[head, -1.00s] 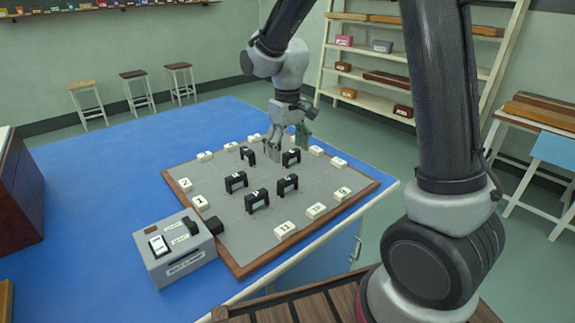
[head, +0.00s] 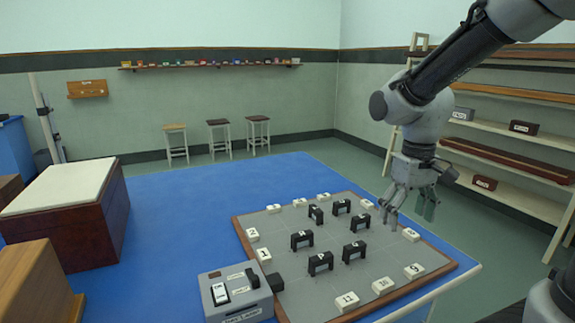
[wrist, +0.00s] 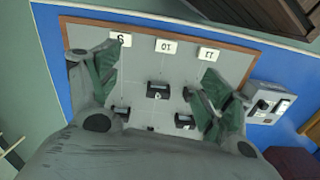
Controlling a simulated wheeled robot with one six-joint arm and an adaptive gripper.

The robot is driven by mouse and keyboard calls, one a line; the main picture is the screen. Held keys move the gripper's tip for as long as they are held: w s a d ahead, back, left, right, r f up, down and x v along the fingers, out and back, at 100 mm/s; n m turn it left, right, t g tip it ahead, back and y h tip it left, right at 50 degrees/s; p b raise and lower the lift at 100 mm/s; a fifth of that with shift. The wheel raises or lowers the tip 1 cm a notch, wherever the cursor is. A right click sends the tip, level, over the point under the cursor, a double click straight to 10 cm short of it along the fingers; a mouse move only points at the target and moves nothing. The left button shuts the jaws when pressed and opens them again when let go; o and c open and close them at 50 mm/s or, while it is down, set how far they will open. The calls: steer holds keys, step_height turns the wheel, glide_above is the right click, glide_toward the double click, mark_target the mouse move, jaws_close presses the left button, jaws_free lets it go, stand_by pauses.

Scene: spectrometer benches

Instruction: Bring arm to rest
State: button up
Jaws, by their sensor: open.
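My gripper (head: 408,208) hangs from my arm above the right edge of the grey board (head: 336,240) in the head view. Its fingers are spread and nothing is between them. In the wrist view my gripper (wrist: 155,92) shows its two green-padded fingers wide apart, with the board (wrist: 188,68) below. Several black arch-shaped blocks stand on the board, one near the front (head: 320,263) and one right of it (head: 354,251). The gripper appears apart from them.
White numbered tiles line the board's edges, one at the front right (head: 414,271). A grey lamp box (head: 235,292) stands at the board's front left corner. Shelves (head: 520,140) stand behind my arm at right.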

steer(key=s+d+r+m+t, duration=0.1)
steer(key=s+d+r+t, duration=0.1)
steer(key=s+d+r, duration=0.2)
steer(key=s+d+r+m+t, duration=0.2)
steer(key=s+d+r, duration=0.1)
steer(key=s, duration=0.5)
steer(key=shift+s+d+r+t, duration=0.3)
steer(key=shift+s+d+r, duration=0.05)
steer(key=shift+d, duration=0.4)
